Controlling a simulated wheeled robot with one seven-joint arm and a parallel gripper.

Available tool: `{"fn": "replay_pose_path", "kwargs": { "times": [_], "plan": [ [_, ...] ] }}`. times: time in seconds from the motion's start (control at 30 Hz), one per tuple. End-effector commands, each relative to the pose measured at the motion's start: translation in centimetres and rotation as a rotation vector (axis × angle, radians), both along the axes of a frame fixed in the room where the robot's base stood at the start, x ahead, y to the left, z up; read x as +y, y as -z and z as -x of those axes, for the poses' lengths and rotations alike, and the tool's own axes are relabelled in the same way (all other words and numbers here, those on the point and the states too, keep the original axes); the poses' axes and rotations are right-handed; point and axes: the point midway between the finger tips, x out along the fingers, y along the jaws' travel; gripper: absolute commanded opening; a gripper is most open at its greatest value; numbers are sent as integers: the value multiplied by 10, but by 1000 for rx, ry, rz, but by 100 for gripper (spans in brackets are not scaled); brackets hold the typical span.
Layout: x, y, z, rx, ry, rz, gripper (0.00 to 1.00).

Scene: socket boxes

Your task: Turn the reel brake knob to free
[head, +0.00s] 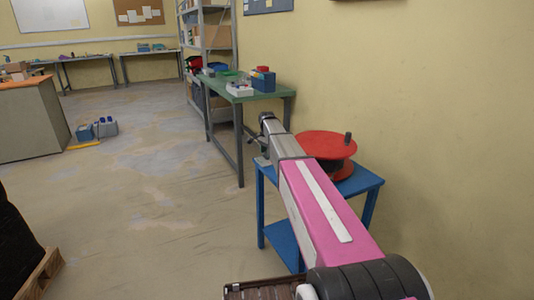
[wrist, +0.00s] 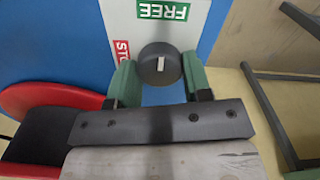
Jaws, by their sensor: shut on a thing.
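The dark round brake knob (wrist: 161,49) is in the wrist view, with a short white mark on its face. The mark runs up and down the picture, in line with the green FREE label (wrist: 163,10) above it. The red STOP label (wrist: 121,48) is at the knob's upper left, partly hidden by a finger. My gripper (wrist: 160,70) has its green fingers on either side of the knob and is shut on it. The red reel (head: 323,144) stands on the blue stand (head: 368,184); its edge also shows in the wrist view (wrist: 50,97). In the head view my arm hides the knob.
A green-topped table (head: 238,94) with boxes stands behind the blue stand. Shelving (head: 217,45) is farther back. The wall is close on the right. Open floor (head: 150,170) lies to the left, with small grey-blue cases (head: 105,127) on it.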

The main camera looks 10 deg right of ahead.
Motion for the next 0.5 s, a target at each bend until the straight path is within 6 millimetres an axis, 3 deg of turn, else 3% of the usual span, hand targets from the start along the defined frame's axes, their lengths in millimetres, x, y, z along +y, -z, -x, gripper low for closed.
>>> {"fn": "replay_pose_path", "kwargs": {
  "times": [0.37,0.4,0.47,0.5],
  "plan": [
    [0,0,0,-1,6,-1,22],
    [0,0,0,-1,6,-1,55],
    [0,0,0,-1,6,-1,71],
    [0,0,0,-1,6,-1,71]
  ]
}}
